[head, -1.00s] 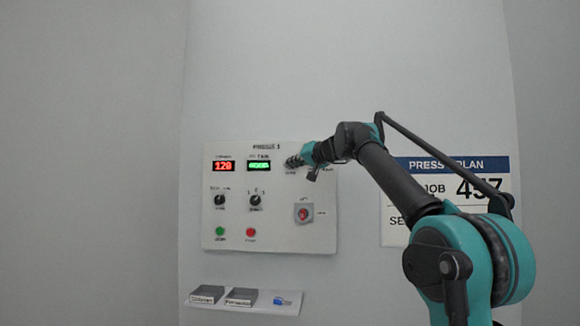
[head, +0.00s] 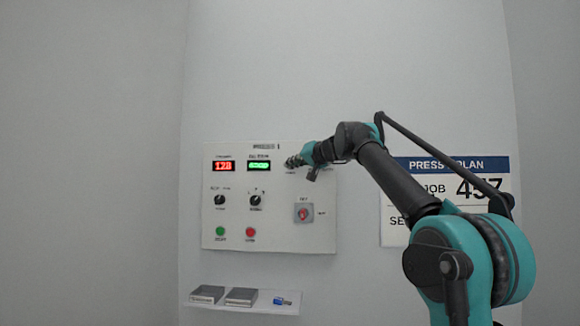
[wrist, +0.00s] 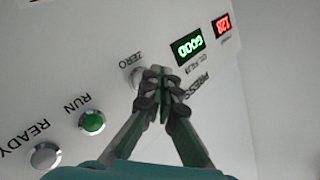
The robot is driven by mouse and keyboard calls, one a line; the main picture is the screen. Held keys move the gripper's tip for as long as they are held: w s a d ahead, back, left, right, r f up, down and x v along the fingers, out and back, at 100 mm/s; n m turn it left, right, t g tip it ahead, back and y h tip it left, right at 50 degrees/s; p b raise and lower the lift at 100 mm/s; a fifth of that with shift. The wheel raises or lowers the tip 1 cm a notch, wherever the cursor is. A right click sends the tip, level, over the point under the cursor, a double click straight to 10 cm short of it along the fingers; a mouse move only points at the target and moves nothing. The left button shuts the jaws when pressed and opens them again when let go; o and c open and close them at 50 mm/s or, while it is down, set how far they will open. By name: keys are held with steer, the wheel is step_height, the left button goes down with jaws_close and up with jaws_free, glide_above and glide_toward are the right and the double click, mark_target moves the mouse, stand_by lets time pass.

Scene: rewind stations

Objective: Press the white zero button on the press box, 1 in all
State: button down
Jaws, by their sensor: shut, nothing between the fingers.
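The press box (head: 270,235) is a white panel on the wall. In the wrist view the white zero button (wrist: 135,74), under the label ZERO, is partly covered by my fingers. In the head view my gripper hides the button. My gripper (head: 292,162) is at the panel's upper right; in the wrist view its shut fingertips (wrist: 156,76) overlap the button's edge with nothing between them. I cannot tell whether they touch the button or whether it is pressed in.
A red display (head: 223,166) reads 128, and a green display (wrist: 190,46) reads GOOD. A green RUN lamp (wrist: 92,122) and grey READY lamp (wrist: 45,156) sit near the button. Below are knobs, a red switch (head: 303,213) and a shelf (head: 240,307). A press plan sign (head: 400,225) hangs at right.

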steer(key=shift+w, duration=0.15)
steer(key=shift+w, duration=0.3)
steer(key=shift+w, duration=0.4)
stand_by(0.8)
steer(key=shift+s, duration=0.85)
steer(key=shift+s, duration=0.1)
steer(key=s, duration=0.4)
steer(key=shift+s+a, duration=0.1)
steer(key=shift+s, duration=0.3)
stand_by(0.7)
